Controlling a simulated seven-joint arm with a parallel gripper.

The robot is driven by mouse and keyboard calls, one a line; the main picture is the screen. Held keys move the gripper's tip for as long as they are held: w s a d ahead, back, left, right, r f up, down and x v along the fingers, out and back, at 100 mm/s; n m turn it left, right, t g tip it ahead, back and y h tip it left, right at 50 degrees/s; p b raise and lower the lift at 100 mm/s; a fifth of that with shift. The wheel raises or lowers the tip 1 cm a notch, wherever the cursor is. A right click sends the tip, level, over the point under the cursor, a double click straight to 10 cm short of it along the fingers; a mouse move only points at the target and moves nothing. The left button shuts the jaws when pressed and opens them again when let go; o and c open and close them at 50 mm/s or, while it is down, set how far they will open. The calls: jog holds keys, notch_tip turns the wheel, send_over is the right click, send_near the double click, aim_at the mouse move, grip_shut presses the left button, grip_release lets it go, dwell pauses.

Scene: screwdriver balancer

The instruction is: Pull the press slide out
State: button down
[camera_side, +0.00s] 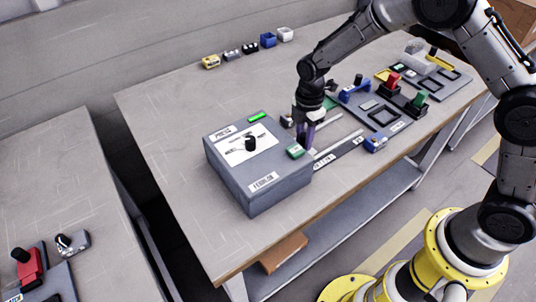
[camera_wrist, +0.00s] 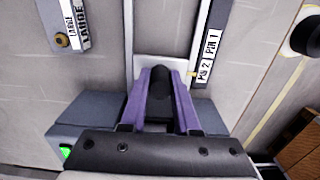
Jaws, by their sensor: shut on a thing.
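The press is a grey box (camera_side: 240,180) with a dial on its top and a lit green lamp (camera_side: 257,117); its edge also shows in the wrist view (camera_wrist: 75,128). The press slide (camera_wrist: 176,66) is a pale plate between two rails, close against the box. A black upright handle (camera_wrist: 160,76) stands on it. My gripper (camera_side: 309,143) is at the right side of the press. In the wrist view its purple fingers (camera_wrist: 160,98) are shut on the handle from both sides. The fingers and palm hide the slide's near part.
Pale rails (camera_side: 325,140) run right from the press. A strip labelled PIN 1 and PIN 2 (camera_wrist: 209,52) lies beside them. Grey trays (camera_side: 382,118) with red, green and blue parts stand further right. The table left of the press is clear.

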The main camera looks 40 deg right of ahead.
jog(key=shift+d+r, duration=0.1)
jog(key=shift+d, duration=8.05)
jog(key=c, duration=0.6)
grip_release()
jog(key=shift+o, duration=0.2)
notch_tip(320, 180, up, 7)
jog(key=shift+a, duration=0.1)
